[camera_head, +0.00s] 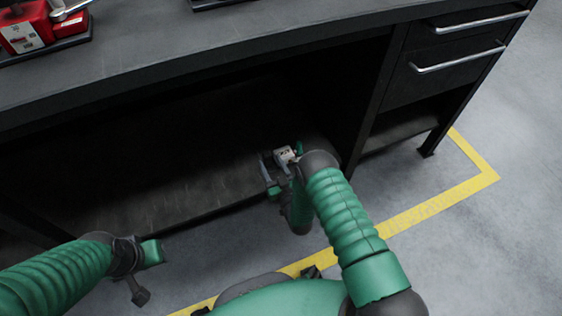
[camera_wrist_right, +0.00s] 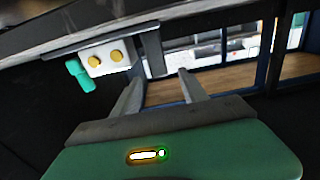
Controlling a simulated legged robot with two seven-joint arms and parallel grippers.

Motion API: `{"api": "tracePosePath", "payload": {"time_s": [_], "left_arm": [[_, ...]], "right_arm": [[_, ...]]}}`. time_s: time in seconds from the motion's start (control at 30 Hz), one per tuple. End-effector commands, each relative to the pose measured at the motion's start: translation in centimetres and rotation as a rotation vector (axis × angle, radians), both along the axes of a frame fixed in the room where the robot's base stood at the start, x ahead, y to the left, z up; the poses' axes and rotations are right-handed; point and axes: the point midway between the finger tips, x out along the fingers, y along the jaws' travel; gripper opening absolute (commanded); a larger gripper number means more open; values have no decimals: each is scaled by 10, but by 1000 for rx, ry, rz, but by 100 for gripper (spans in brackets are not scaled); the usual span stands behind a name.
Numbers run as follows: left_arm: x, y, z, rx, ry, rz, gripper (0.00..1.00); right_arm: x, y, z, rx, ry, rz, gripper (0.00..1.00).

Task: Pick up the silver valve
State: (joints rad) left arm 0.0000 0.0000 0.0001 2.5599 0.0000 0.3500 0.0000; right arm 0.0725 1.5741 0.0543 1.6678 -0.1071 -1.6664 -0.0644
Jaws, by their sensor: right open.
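A small pale, silvery-white block (camera_head: 285,154) shows beside my right gripper (camera_head: 270,164), at the front of the low shelf under the bench. In the right wrist view a pale block with two brass-coloured round spots (camera_wrist_right: 105,57) and a teal end piece (camera_wrist_right: 78,75) appears at upper left. It looks like the silver valve, but I cannot be sure. My right gripper (camera_wrist_right: 159,76) is open, its fingers apart with nothing between them; the block is to their left. My left gripper (camera_head: 142,272) is at lower left, away from the block; its jaw opening is unclear.
The dark bench top (camera_head: 190,60) overhangs the low shelf (camera_head: 170,175), leaving a shadowed space between. Drawers with metal handles (camera_head: 460,58) stand at right. A red device (camera_head: 28,32) is on the bench at upper left. Grey floor with a yellow line (camera_head: 425,212) lies in front.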

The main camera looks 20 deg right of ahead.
Motion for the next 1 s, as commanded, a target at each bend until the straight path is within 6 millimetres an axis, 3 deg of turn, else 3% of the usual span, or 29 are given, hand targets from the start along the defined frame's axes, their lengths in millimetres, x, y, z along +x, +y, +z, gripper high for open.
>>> {"api": "tracePosePath", "payload": {"time_s": [0.17,0.3,0.5,0.9,1.0], "left_arm": [[0,0,-36,0,0,0,36],[0,0,-41,0,0,0,36],[0,0,-39,0,0,0,36],[0,0,-39,0,0,0,36],[0,0,-39,0,0,0,36]], "right_arm": [[31,0,-12,0,-4,0,51],[47,1,-6,0,-1,0,51],[48,1,-4,0,1,0,51],[48,1,-4,0,1,0,0],[48,1,-4,0,1,0,0]]}}
